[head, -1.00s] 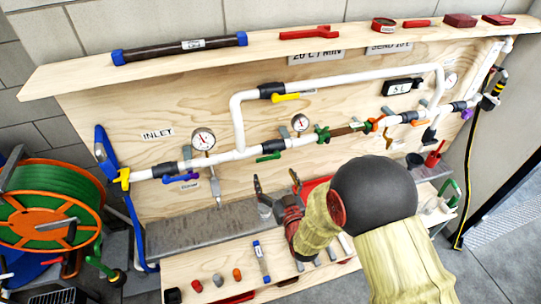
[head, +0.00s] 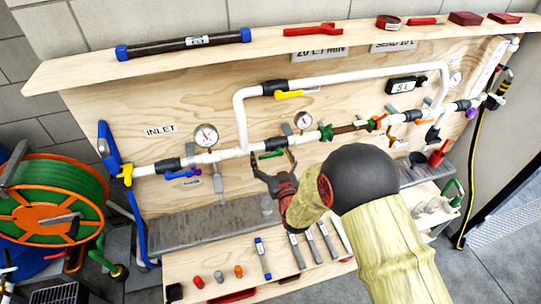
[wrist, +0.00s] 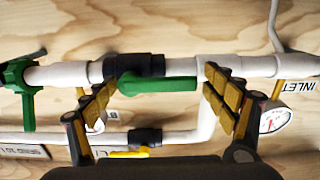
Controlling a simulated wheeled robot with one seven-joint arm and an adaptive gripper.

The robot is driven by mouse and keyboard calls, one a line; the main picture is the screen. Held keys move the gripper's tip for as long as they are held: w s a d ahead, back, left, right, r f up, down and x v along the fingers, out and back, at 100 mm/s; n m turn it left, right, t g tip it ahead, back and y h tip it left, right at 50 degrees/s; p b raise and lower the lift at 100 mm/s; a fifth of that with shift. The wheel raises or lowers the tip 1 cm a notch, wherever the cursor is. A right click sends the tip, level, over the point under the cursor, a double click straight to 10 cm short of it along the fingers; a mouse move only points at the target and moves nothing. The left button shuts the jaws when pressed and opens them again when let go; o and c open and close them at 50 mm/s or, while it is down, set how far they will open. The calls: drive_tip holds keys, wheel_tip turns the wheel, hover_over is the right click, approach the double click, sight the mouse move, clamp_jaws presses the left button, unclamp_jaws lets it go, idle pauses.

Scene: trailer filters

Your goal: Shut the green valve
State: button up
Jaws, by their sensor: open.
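The green valve has a green lever handle (head: 271,154) on the lower white pipe, left of the middle of the board. The handle lies roughly along the pipe. In the wrist view the green handle (wrist: 160,85) hangs off a black valve body (wrist: 136,66) and points right, parallel to the pipe. My gripper (head: 274,163) is open just in front of the handle. In the wrist view its two padded fingers stand at either end of the handle, with the handle in the gap. I cannot tell whether either finger touches it.
A yellow-handled valve (head: 289,94) is on the upper pipe. A green fitting (head: 326,132) and a second gauge (head: 304,120) are to the right. Tools lie on the bench below.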

drive_tip(key=shift+c, duration=0.8)
drive_tip(key=c, duration=1.5)
drive_tip(key=shift+c, duration=0.3)
drive_tip(key=shift+f+b, duration=0.15)
drive_tip(key=shift+b, duration=0.2)
drive_tip(key=n+b, duration=0.2)
drive_tip(key=f+n+b, duration=0.1)
drive_tip(key=b, duration=0.1)
drive_tip(key=shift+f+n, duration=0.2)
drive_tip(key=shift+n, duration=0.2)
drive_tip(key=shift+w+d+f+n+b, duration=0.15)
drive_tip(key=shift+d+f+n+b, duration=0.3)
drive_tip(key=shift+n+b, duration=2)
drive_tip(key=shift+w+d+f+n+b, duration=0.25)
drive_tip(key=shift+d+n+b, duration=0.4)
drive_tip(key=shift+n+b, duration=1.75)
drive_tip(key=shift+w+d+f+n+b, duration=0.1)
drive_tip(key=shift+d+f+n+b, duration=0.4)
drive_tip(key=shift+n+b, duration=1.95)
drive_tip(key=shift+r, duration=0.1)
